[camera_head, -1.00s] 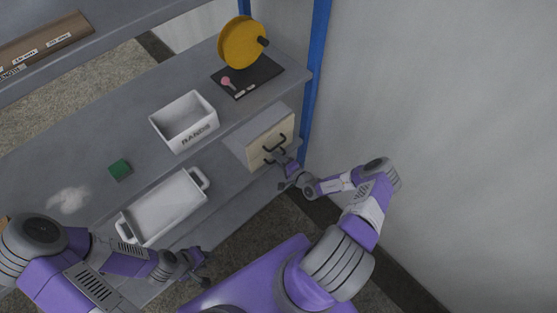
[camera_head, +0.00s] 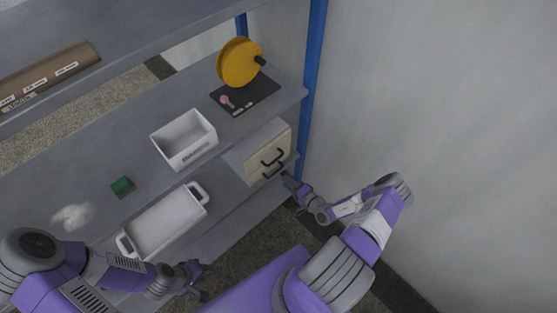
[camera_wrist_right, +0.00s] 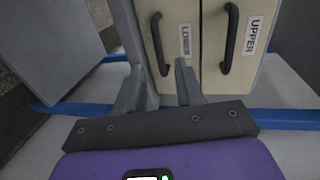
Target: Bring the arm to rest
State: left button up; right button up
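My right gripper (camera_head: 289,182) is just in front of the small two-drawer cabinet (camera_head: 262,150), low on the right. In the right wrist view its fingers (camera_wrist_right: 158,88) are apart with nothing held. The black handle (camera_wrist_right: 159,45) of the drawer labelled LOWER is beyond the gap between them. The handle (camera_wrist_right: 230,38) of the drawer labelled UPPER is to the right. Both drawers look shut. My left gripper (camera_head: 200,280) is at the bottom of the head view, to the right of the white tray (camera_head: 165,222); its fingers look apart and empty.
A blue post (camera_head: 313,90) stands right of the cabinet. The wall (camera_head: 450,120) is on the right; floor shows between shelf and arms.

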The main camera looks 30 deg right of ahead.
jog(key=s+a+r+n+g+y, duration=0.1)
jog(key=s+a+n+g+y, duration=0.15)
jog(key=a, duration=0.45)
jog(key=s+a+r+n+g+y, duration=0.1)
jog(key=s+a+n+g+y, duration=0.1)
jog(key=a+g+y, duration=0.35)
jog(key=s+a+r+n+g+y, duration=0.1)
jog(key=s+a+n+g, duration=0.1)
jog(key=a, duration=0.7)
jog(key=s+a+n+g+h, duration=0.3)
jog(key=s+n+g+h, duration=0.1)
jog(key=s+g, duration=0.4)
jog(key=shift+s+d+r+n+t+h, duration=0.1)
jog(key=shift+r+n+t+h, duration=0.45)
jog(key=shift+r, duration=0.35)
jog(key=shift+s+a+r+n+t+h, duration=0.1)
jog(key=shift+r+n+t+h, duration=0.45)
jog(key=shift+r, duration=0.4)
jog(key=shift+s+d+r+n+t+h, duration=0.1)
jog(key=shift+r+n+t+h, duration=0.3)
jog(key=shift+r+h, duration=0.4)
jog(key=shift+r, duration=0.1)
